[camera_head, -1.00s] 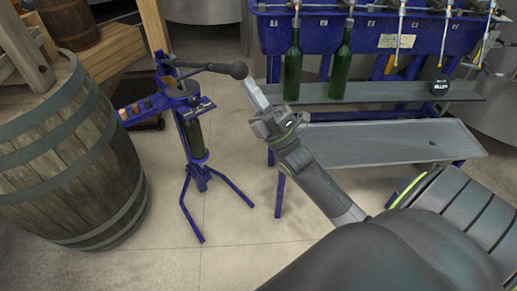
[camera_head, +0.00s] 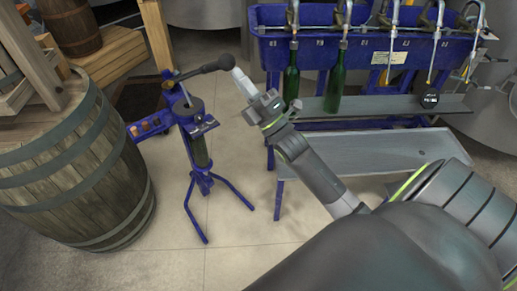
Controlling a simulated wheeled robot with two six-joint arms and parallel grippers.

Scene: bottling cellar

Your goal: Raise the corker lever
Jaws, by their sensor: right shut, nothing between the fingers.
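The blue corker (camera_head: 196,130) stands on its splayed legs left of centre, with a green bottle (camera_head: 199,152) upright in its frame. Its dark lever (camera_head: 203,70) reaches right from the top of the column and slopes slightly up to a black knob (camera_head: 226,62). My right gripper (camera_head: 239,76) is shut and empty. Its fingertips lie just below and right of the knob; I cannot tell whether they touch it. My left gripper is out of view.
A large wooden barrel (camera_head: 75,165) stands close on the left. A blue filling machine (camera_head: 350,50) with two green bottles and a grey shelf (camera_head: 375,152) stands at the right. Several corks (camera_head: 150,125) sit in the corker's side tray.

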